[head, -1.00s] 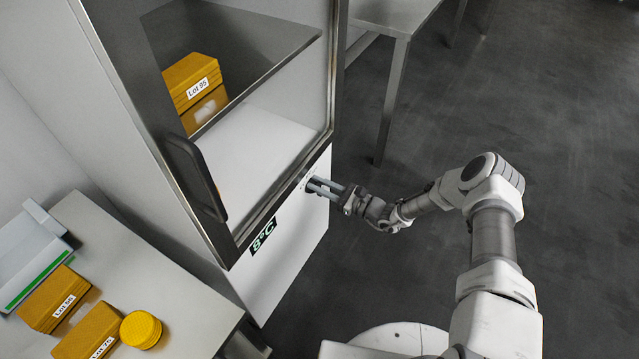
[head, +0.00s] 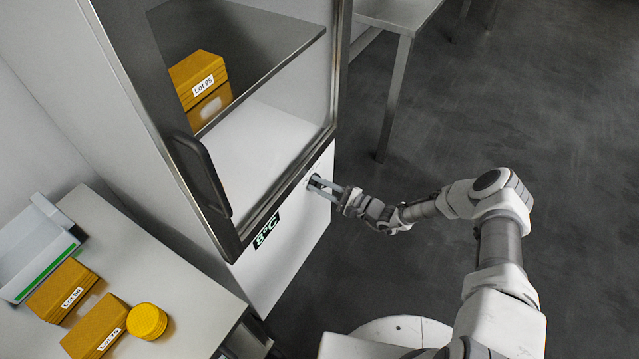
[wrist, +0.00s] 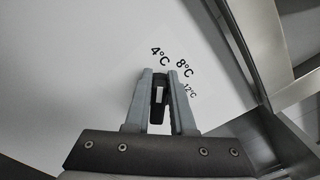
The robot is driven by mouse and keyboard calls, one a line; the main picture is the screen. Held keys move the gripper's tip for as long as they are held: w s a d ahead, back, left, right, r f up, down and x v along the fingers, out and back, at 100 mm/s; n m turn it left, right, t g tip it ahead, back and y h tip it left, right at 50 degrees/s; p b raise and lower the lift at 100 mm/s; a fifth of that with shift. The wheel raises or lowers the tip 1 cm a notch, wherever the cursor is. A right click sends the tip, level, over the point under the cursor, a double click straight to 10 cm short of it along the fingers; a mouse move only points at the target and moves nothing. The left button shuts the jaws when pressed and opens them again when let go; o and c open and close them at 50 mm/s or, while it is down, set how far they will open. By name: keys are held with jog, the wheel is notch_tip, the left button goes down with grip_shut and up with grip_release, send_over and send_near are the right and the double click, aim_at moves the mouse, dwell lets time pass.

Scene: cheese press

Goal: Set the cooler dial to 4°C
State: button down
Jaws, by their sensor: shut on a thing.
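The cooler dial (wrist: 158,98) is a black knob with a white mark, on the cooler's white lower panel. In the wrist view, my gripper (wrist: 159,92) has one finger on each side of the knob and is shut on it. The labels 4°C (wrist: 160,57), 8°C (wrist: 184,68) and 12°C (wrist: 189,91) are printed above and to the right of the knob. The cooler's display (head: 266,230) reads 8°C. In the head view, my gripper (head: 322,187) reaches the panel from the right and partly hides the dial.
The cooler's glass door has a dark handle (head: 202,176) above the panel. A cheese block labelled Lot 95 (head: 198,82) is on the shelf inside. A side table (head: 190,318) with cheeses and a tray is at left. Open floor (head: 470,120) lies to the right.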

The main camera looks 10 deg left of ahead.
dwell(0.5)
jog(key=c, duration=0.8)
grip_release()
jog(key=shift+o, duration=0.2)
jog(key=shift+d, duration=0.15)
jog(key=p+v, duration=0.3)
jog(key=v, duration=1.4)
jog(key=shift+s, duration=0.15)
